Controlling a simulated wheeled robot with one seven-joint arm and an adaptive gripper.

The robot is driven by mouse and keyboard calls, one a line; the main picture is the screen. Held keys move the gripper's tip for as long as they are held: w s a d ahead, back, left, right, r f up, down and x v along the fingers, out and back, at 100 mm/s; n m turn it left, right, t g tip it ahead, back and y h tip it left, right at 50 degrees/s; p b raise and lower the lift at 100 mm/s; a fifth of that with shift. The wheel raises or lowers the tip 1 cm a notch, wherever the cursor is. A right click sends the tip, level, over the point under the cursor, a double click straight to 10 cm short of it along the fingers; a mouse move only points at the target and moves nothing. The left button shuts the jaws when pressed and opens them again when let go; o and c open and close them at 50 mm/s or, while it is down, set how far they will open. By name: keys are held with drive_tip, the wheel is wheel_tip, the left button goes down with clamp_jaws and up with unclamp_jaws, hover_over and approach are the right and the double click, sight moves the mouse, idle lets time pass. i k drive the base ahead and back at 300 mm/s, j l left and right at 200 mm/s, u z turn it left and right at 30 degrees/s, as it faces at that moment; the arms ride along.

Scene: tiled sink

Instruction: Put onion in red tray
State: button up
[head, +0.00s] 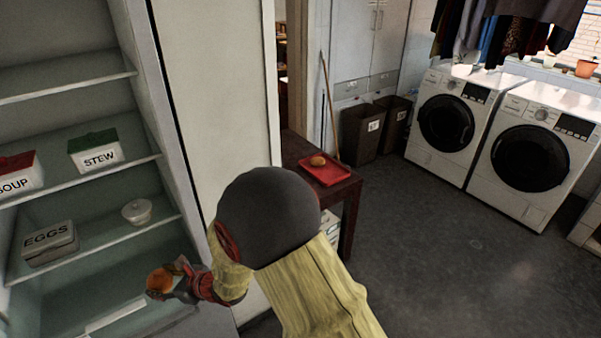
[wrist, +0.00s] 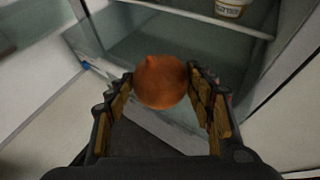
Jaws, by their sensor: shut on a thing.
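An orange-brown onion (head: 160,281) is at the front of the fridge's lower compartment in the head view. My gripper (head: 173,280) is shut on it. In the wrist view the onion (wrist: 160,81) sits between the two fingertips of my gripper (wrist: 161,84), with the fridge shelves behind it. The red tray (head: 326,174) lies on a dark wooden table to the right of the fridge. A small round brownish item (head: 318,161) lies in the tray. My arm hides part of the table.
The fridge shelves hold a stew box (head: 97,152), a soup box (head: 17,174), an egg carton (head: 49,243) and a small lidded tub (head: 137,212). The open fridge door (head: 215,100) stands between fridge and table (head: 349,205). Open floor (head: 470,255) lies to the right.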

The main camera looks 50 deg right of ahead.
sight(331, 175)
drive_tip(key=z, duration=0.4)
drive_tip(key=l+z, duration=0.15)
drive_tip(key=z, duration=0.65)
drive_tip(key=i+z, duration=0.1)
drive_tip(key=z, duration=0.25)
drive_tip(key=i+l, duration=0.45)
drive_tip(key=i+l+z, duration=0.1)
drive_tip(key=i+l, duration=0.3)
drive_tip(key=i, duration=0.25)
drive_tip(key=i+l, duration=0.4)
drive_tip(key=i, duration=0.2)
